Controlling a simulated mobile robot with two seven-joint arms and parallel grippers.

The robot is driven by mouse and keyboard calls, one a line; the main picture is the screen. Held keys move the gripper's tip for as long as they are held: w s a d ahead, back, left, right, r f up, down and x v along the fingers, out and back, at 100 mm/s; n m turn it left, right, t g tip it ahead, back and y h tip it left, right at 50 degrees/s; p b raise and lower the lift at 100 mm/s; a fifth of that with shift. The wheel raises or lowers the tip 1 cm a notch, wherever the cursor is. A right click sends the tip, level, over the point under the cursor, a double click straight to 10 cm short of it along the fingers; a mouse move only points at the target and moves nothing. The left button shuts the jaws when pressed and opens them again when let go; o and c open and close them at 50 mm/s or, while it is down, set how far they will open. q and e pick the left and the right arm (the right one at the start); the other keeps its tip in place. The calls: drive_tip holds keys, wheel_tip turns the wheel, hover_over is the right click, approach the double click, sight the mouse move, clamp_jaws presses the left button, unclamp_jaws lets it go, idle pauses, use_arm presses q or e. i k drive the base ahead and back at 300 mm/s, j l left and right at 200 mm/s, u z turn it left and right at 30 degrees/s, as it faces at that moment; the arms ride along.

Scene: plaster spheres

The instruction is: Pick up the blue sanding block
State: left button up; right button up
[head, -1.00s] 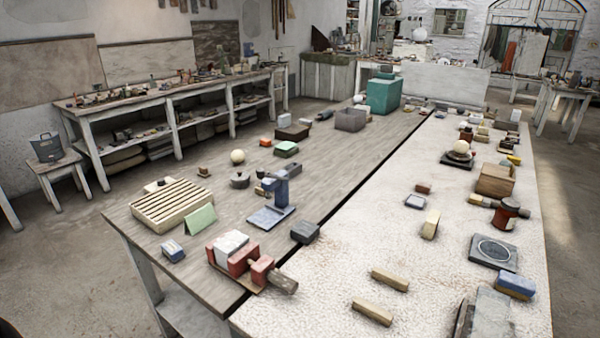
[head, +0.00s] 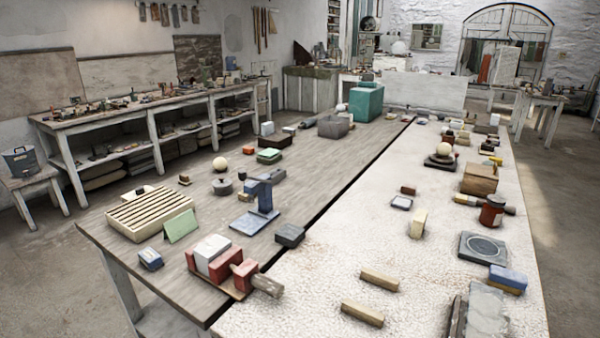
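Two blue blocks could be the sanding block, and I cannot tell which from their looks. One blue block (head: 508,277) with a brownish lower layer lies at the right edge of the pale, speckled half of the table, beside a dark square plate with a ring. A smaller blue block (head: 150,258) with a pale side lies near the left front edge of the wooden half. Both rest on the tabletop with nothing holding them. Neither of my grippers is in view.
Near the right block are a dark square plate (head: 485,248), a grey slab (head: 488,312) and a red-brown can (head: 492,211). A slatted box (head: 150,212) and a green wedge (head: 180,226) stand near the left block. The speckled surface's middle is mostly clear.

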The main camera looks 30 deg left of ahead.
sight(151, 260)
drive_tip(key=u, duration=2)
